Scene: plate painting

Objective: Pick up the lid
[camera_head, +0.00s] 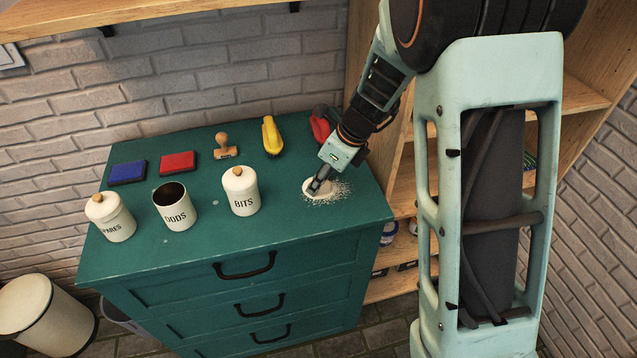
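A round cream lid (310,194) lies on the green cabinet top, on the right side, with pale speckled crumbs around it. My gripper (316,186) reaches down from the upper right, and its fingertips are at the lid's middle, where a knob would be. The fingers cover that part, and I cannot tell whether they are closed on it. The ODDS canister (175,207) stands open, with a dark inside. The BITS canister (241,192) and the SPARES canister (110,218) both wear lids with wooden knobs.
Behind stand a blue ink pad (127,173), a red ink pad (178,163), a wooden stamp (224,147) and a yellow stapler-like tool (271,136). A red one (319,127) is close to my arm. A wooden shelf (586,92) borders the right.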

